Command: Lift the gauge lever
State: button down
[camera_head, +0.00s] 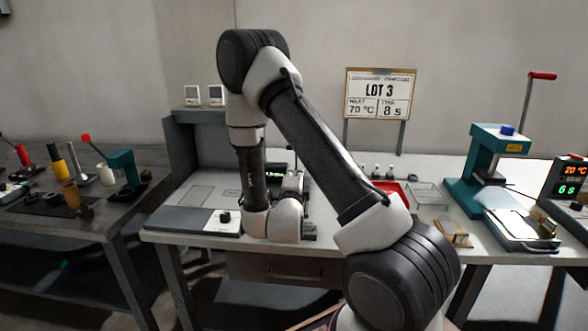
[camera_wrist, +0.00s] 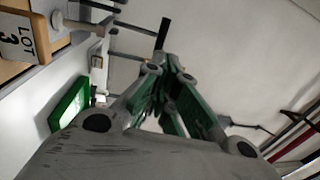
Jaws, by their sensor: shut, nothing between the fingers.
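My gripper (camera_wrist: 170,70) is in the middle of the wrist view, with its grey and green fingers closed and nothing seen between them. A dark bar with a black end (camera_wrist: 162,34) shows just beyond the fingertips; it may be the gauge lever, and I cannot tell whether the fingers touch it. A green-framed device with a bright face (camera_wrist: 70,103) is left of the fingers and may be the gauge. In the head view my gripper (camera_head: 292,184) is low over the bench, partly behind my arm. A small green-lit device (camera_head: 276,170) there is mostly hidden by my arm.
The white bench (camera_head: 330,236) carries a red tray (camera_head: 393,189), a wire rack (camera_head: 428,193) and a teal press (camera_head: 488,165). A LOT 3 sign (camera_head: 379,95) stands behind. A wooden block (camera_wrist: 15,68) with a label is at the wrist view's left.

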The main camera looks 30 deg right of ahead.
jog(key=x, duration=1.2)
jog(key=shift+d, duration=0.1)
